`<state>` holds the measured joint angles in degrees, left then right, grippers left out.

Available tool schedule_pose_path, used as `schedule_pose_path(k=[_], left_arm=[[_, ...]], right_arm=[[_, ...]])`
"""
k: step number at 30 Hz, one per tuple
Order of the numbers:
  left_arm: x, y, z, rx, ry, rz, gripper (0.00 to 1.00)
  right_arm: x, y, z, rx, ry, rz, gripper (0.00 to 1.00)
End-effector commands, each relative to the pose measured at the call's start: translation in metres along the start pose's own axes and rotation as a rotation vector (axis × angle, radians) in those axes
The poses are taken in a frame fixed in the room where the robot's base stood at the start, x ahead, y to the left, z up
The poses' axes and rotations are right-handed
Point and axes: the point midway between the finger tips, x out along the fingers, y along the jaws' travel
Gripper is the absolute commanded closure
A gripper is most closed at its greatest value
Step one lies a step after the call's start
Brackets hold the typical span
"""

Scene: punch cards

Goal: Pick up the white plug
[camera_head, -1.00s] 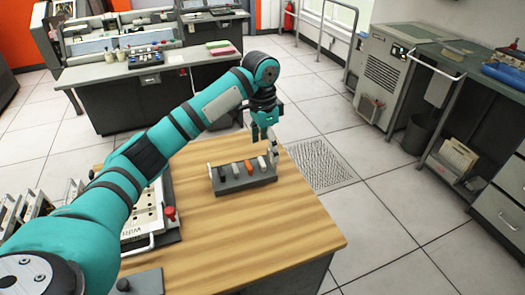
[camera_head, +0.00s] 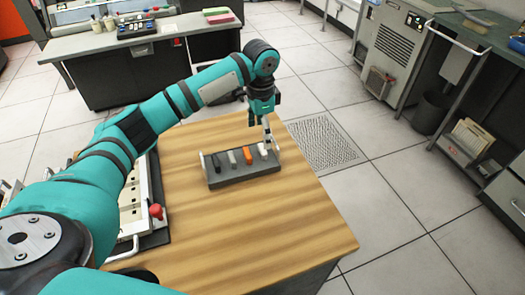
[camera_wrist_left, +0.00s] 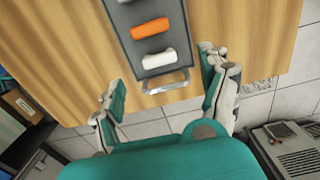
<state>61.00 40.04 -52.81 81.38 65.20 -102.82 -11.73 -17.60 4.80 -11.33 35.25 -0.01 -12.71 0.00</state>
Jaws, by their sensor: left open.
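The white plug (camera_head: 263,151) sits in a dark grey rack (camera_head: 245,175) on the wooden table. It is at the right end of the row, beside an orange plug (camera_head: 248,155). In the left wrist view the white plug (camera_wrist_left: 159,58) lies near the rack's metal end handle. My left gripper (camera_head: 267,138) points down at the rack's right end, close to the white plug. In the left wrist view its open fingers (camera_wrist_left: 160,76) stand apart on either side of the rack's end, with nothing between them held. My right gripper is not in view.
A grey plug (camera_head: 232,157) and a black plug (camera_head: 216,163) share the rack. A panel with a red knob (camera_head: 156,211) lies left of it. The front of the wooden table (camera_head: 250,230) is clear. Its far right edge is close behind the rack.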

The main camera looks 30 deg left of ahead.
Motion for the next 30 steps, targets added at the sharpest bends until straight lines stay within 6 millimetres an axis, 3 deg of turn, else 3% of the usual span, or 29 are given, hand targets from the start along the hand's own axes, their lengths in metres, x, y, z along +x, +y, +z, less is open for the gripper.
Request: schedule_pose_path(k=[6, 18, 27, 30], left_arm=[[0.02, 0.0, 0.0, 0.0, 0.001, 0.0, 0.22], [0.069, 0.003, -0.003, 0.002, -0.001, 0.0, 0.22], [0.073, 0.002, -0.003, 0.002, 0.0, -0.001, 0.22], [0.073, 0.002, -0.003, 0.001, 0.0, -0.001, 0.35]], right_arm=[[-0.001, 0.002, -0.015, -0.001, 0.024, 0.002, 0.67], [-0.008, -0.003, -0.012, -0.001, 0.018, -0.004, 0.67], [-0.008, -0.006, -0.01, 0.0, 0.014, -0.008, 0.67], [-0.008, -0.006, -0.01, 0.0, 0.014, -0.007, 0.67]])
